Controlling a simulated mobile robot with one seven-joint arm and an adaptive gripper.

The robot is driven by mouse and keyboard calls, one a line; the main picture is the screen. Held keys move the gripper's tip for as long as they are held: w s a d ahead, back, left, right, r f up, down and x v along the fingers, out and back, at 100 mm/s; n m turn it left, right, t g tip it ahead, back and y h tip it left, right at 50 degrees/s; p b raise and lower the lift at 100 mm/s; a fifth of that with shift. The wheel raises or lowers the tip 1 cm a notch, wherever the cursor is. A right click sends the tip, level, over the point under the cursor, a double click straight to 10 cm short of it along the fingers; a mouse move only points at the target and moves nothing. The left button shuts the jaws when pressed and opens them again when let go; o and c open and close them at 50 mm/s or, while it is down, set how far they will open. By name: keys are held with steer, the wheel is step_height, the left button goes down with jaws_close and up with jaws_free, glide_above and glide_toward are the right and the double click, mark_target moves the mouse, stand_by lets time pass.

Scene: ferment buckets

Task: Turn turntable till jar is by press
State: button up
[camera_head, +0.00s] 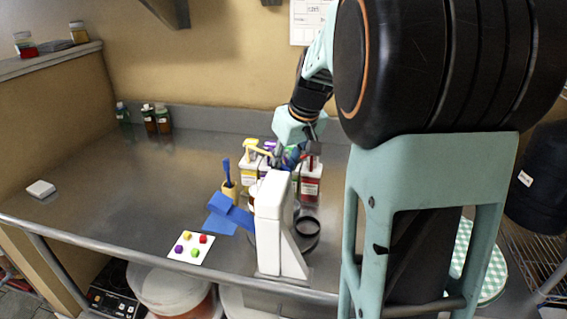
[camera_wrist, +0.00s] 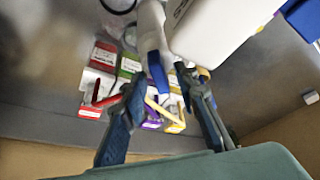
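My gripper (camera_head: 290,157) is low over a cluster of square pump-top containers behind a tall white upright device. In the wrist view its two fingers (camera_wrist: 163,88) are spread apart, with the pump tops seen between and below them. The containers have red (camera_head: 311,183), yellow (camera_head: 248,170) and purple labels; a green label (camera_wrist: 130,66) also shows in the wrist view. I cannot tell whether the fingers touch any container. The white device (camera_head: 275,225), possibly the press, hides much of what is behind it. A dark ring (camera_head: 307,227) lies at its right. No turntable or jar is clearly identifiable.
Dark bottles (camera_head: 157,118) stand at the back left. The left steel tabletop (camera_head: 120,185) is mostly clear.

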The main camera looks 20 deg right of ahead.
jaws_close()
steer(key=shift+n+b, duration=0.4)
steer(key=shift+n, duration=0.2)
steer(key=shift+w+d+n+g+y+b, duration=0.1)
steer(key=shift+n+g+y+b, duration=0.2)
steer(key=shift+n+y+b, duration=0.55)
steer(key=shift+d+n+g+y, duration=0.1)
steer(key=shift+n+g+y, duration=0.2)
steer(key=shift+n, duration=0.95)
steer(key=shift+n+g+y, duration=0.2)
steer(key=shift+n+y, duration=0.05)
steer(key=shift+n, duration=0.95)
steer(key=shift+w+r+n+g+y+p, duration=0.15)
steer(key=shift+n+g+p, duration=0.4)
steer(key=shift+n, duration=0.75)
steer(key=shift+w+n+g+y+p, duration=0.1)
steer(key=shift+n+g+y+p, duration=0.2)
steer(key=shift+n+p, duration=0.7)
steer(key=shift+n+g+p, duration=0.85)
steer(key=shift+n+p, duration=0.15)
steer(key=shift+n, duration=1.3)
steer(key=shift+w+n+p, duration=0.1)
steer(key=shift+n+p, duration=0.2)
steer(key=shift+n, duration=0.2)
